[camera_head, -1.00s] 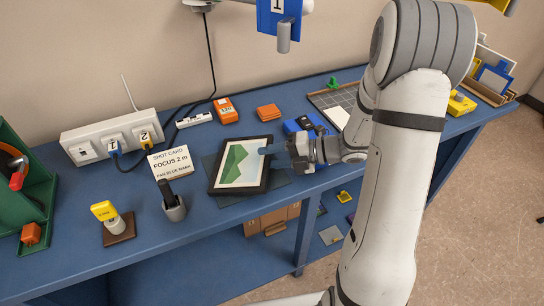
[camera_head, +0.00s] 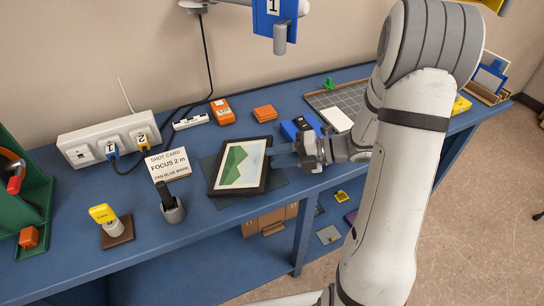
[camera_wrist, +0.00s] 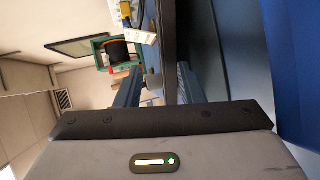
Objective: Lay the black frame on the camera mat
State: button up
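My gripper (camera_head: 276,155) is at the right edge of the frame, low over the table. In the wrist view its two fingers (camera_wrist: 158,88) are spread apart, and the dark edge of the frame (camera_wrist: 168,50) lies ahead between them. No grip on the frame shows. The far side of the frame is hidden in the wrist view.
A shot card (camera_head: 168,164) and a grey cup with a black item (camera_head: 172,207) stand left of the frame. A blue device (camera_head: 300,127) sits close behind my gripper. An orange box (camera_head: 223,111) and a power strip (camera_head: 110,137) are at the back. The table's front edge is near.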

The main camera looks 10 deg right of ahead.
jog(key=shift+p+v, duration=0.45)
jog(key=shift+v, duration=1.7)
jog(key=shift+w, duration=0.1)
jog(key=shift+d, duration=0.15)
jog(key=v, duration=0.7)
jog(key=shift+d+r+b, duration=0.1)
jog(key=shift+d+b, duration=0.2)
